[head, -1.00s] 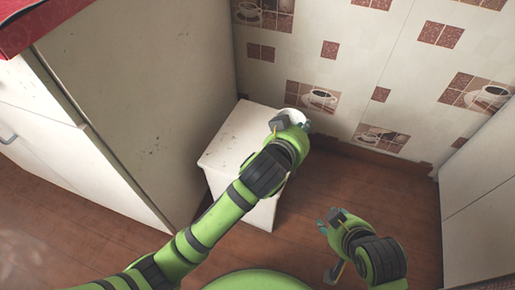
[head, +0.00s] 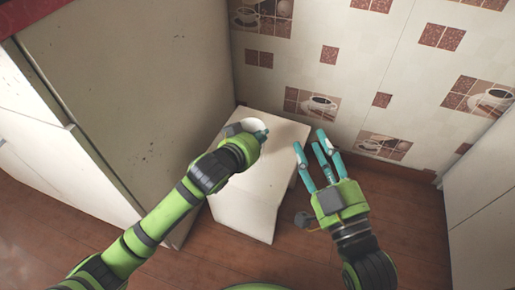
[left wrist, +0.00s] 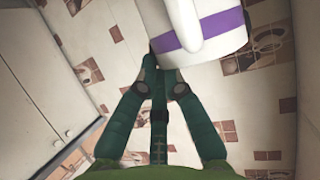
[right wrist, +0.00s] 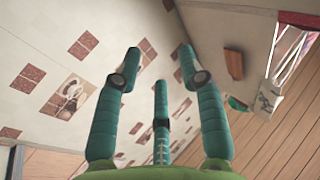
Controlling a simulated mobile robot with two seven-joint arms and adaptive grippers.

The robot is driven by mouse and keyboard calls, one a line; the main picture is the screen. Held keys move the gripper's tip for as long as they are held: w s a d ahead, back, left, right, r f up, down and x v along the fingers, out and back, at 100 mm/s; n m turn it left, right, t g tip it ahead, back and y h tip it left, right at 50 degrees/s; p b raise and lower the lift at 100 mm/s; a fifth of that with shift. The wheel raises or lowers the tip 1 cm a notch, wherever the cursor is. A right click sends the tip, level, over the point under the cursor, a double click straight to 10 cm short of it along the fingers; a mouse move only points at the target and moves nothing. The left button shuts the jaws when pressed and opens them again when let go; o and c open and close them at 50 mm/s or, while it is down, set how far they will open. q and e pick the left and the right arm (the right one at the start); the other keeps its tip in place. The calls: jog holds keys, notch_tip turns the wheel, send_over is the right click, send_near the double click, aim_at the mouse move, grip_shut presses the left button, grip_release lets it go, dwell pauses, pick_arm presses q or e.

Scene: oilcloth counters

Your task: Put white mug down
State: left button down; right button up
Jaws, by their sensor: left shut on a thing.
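The white mug (head: 250,125) is at my left gripper (head: 262,132), mostly hidden behind it in the head view. In the left wrist view the mug (left wrist: 204,22) shows a purple band, and the fingers (left wrist: 165,72) close on its near side. The mug is over the back left of a white stool (head: 270,172); I cannot tell whether it touches the top. My right gripper (head: 316,150) is open and empty, its fingers spread, right of the stool. The right wrist view shows nothing between those fingers (right wrist: 158,65).
A tall white cabinet (head: 130,90) stands close on the left of the stool. A tiled wall (head: 400,60) is behind it. Another white cabinet (head: 485,190) is at the right edge. Wooden floor (head: 410,225) is clear between the stool and that cabinet.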

pick_arm(q)
jog(key=f, duration=0.1)
jog(key=f+b, duration=0.1)
jog(key=f, duration=0.1)
jog(key=f+b, duration=0.1)
jog(key=shift+w+a+f, duration=0.15)
jog(key=shift+a, duration=0.15)
pick_arm(e)
jog(key=s+a+r+n+t+y, duration=0.1)
jog(key=s+r+t+y, duration=0.4)
jog(key=r, duration=0.6)
jog(key=s+n+y, duration=0.1)
jog(key=s, duration=0.1)
jog(key=shift+s+a+n+t, duration=0.25)
jog(key=shift+s+n+t, duration=0.05)
jog(key=shift+n+t, duration=0.1)
pick_arm(q)
jog(key=c, duration=1.8)
grip_release()
jog(key=shift+f, duration=0.2)
jog(key=o, duration=0.5)
jog(key=shift+c, duration=0.2)
jog(key=shift+r, duration=0.15)
